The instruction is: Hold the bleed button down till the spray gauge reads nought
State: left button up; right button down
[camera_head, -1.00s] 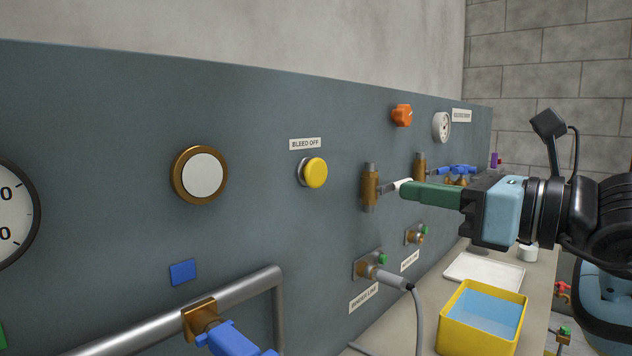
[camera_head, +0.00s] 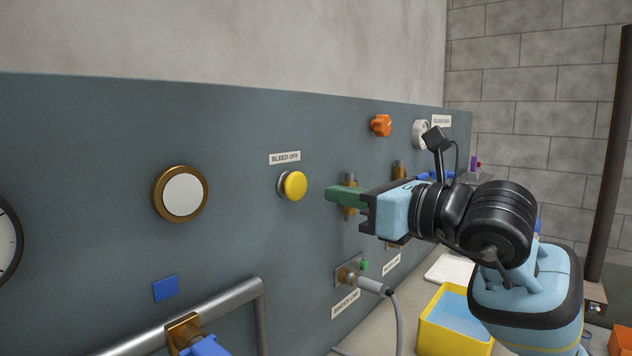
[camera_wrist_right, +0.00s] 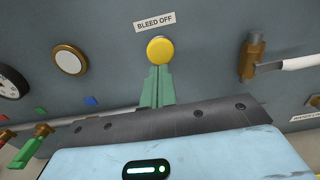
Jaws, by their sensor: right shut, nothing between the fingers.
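The yellow bleed button (camera_head: 294,186) sits on the grey-blue panel under a "BLEED OFF" label (camera_head: 285,157). It also shows in the right wrist view (camera_wrist_right: 160,50). My right gripper (camera_head: 330,196) is shut and empty, its green fingers together and pointing at the panel. In the head view its tips are a little right of the button, with a gap between. In the right wrist view the fingertips (camera_wrist_right: 158,70) appear just below the button; I cannot tell touch from there. My left gripper is out of view.
A brass valve (camera_head: 350,181) stands behind my right fingers. A grey pipe (camera_head: 245,293) with a blue handle runs along the lower left. A cable plug (camera_head: 370,285) juts out below. A yellow water tub (camera_head: 440,340) stands on the bench. A large dial (camera_head: 8,242) is cut off at left.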

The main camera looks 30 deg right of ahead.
aim_at(298, 186)
jog(key=p+x, duration=0.1)
jog(key=x, duration=0.3)
jog(key=shift+w+a, duration=0.1)
jog(key=shift+w, duration=0.3)
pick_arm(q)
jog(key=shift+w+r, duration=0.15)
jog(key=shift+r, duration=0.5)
pick_arm(e)
jog(key=shift+w+a, duration=0.15)
jog(key=shift+w, duration=0.25)
